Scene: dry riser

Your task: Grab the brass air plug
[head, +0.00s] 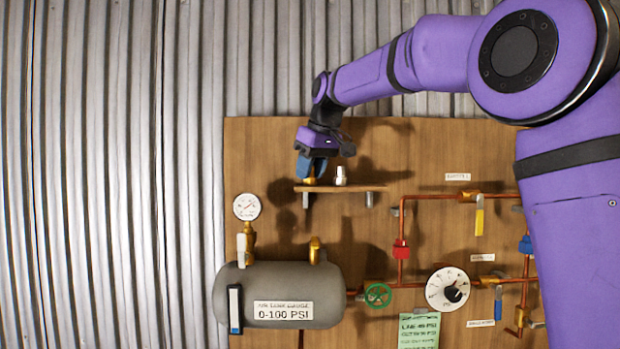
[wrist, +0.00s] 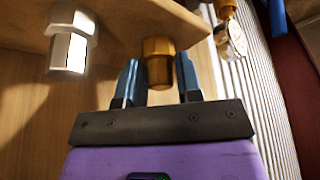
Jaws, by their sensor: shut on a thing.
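The brass air plug (wrist: 159,62) is a short gold-coloured fitting with a hex part. In the wrist view it sits between the two blue fingers of my gripper (wrist: 160,80), which is shut on it. In the head view the brass plug (head: 310,180) shows just below my gripper (head: 312,170), at the left end of a small wooden shelf (head: 350,188). I cannot tell whether the plug still touches the shelf.
A silver fitting (head: 340,176) stands on the shelf just right of my gripper; it also shows in the wrist view (wrist: 69,45). Below are a grey tank (head: 280,285), a pressure gauge (head: 247,207) and copper pipes with valves. Corrugated metal wall lies left.

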